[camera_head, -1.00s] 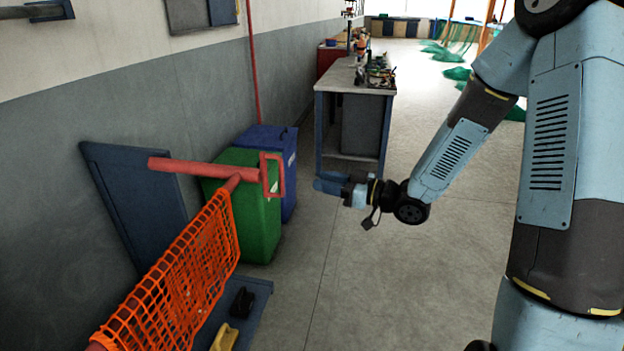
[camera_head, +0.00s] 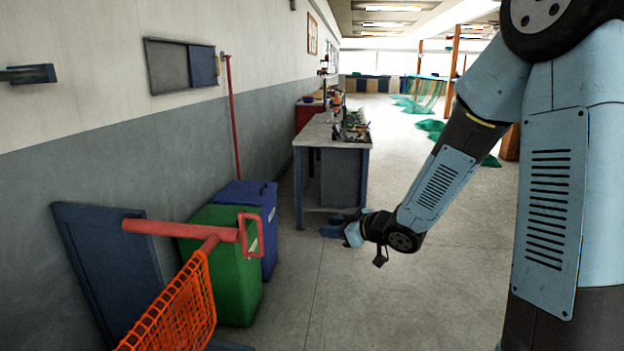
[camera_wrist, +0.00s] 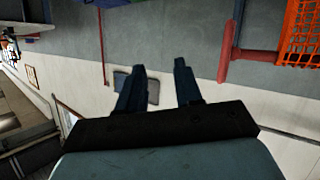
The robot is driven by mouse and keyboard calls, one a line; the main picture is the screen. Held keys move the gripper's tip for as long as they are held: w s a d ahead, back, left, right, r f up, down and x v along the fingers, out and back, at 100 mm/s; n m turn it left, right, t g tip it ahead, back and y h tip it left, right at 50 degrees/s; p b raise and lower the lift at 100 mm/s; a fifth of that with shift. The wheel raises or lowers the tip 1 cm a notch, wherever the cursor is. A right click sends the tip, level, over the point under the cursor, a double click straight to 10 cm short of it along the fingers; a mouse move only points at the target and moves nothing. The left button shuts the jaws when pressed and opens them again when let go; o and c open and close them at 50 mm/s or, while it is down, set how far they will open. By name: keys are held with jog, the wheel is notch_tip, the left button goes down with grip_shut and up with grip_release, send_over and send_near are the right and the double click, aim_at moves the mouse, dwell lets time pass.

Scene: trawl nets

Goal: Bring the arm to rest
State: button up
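My arm hangs down at the right of the head view, its light blue forearm reaching down and left. My gripper (camera_head: 340,226) is at its end, in the air in front of the workbench and right of the bins. In the wrist view my gripper (camera_wrist: 160,82) shows two dark blue fingers spread apart with nothing between them. Nothing touches the fingers in that view.
A red pipe rack (camera_head: 180,229) with an orange net (camera_head: 175,312) stands at left. A green bin (camera_head: 232,275) and a blue bin (camera_head: 262,196) are behind it. The workbench (camera_head: 301,183) stands along the wall.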

jog(key=s+d+r+m+t+h, duration=0.1)
jog(key=s+d+r+m+h, duration=0.2)
jog(key=d+r+h, duration=0.3)
jog(key=s+d+r+m+h, duration=0.3)
jog(key=d+r+m+h, duration=0.1)
jog(key=d, duration=0.5)
jog(key=s+d+r+m+g, duration=0.1)
jog(key=s+r+m+g, duration=0.1)
jog(key=s, duration=0.9)
jog(key=s+d+r+m+g, duration=0.2)
jog(key=s+m, duration=0.1)
jog(key=s, duration=0.7)
jog(key=shift+s+r+g, duration=0.3)
jog(key=shift+s, duration=0.05)
